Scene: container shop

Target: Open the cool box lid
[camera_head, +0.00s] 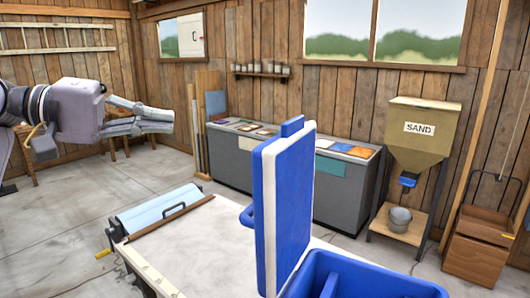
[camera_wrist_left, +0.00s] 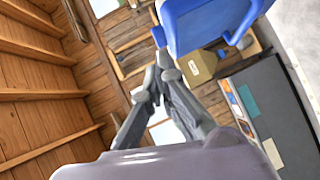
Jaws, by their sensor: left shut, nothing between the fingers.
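The blue cool box (camera_head: 365,278) stands at the front right of the pale table, cut off by the bottom edge of the head view. The lid also shows blue at the top of the left wrist view (camera_wrist_left: 205,25). My left gripper (camera_head: 172,121) is raised at the left, well apart from the lid, with its fingers closed and empty. The closed fingers also show in the left wrist view (camera_wrist_left: 160,62). My right gripper is not in view.
The pale table (camera_head: 210,245) holds a roller device with a light blue sheet (camera_head: 160,208) at its left end. Behind are a grey counter (camera_head: 235,160), a sand hopper (camera_head: 420,135) and stacked brown boxes (camera_head: 478,240). The air between my left gripper and the lid is clear.

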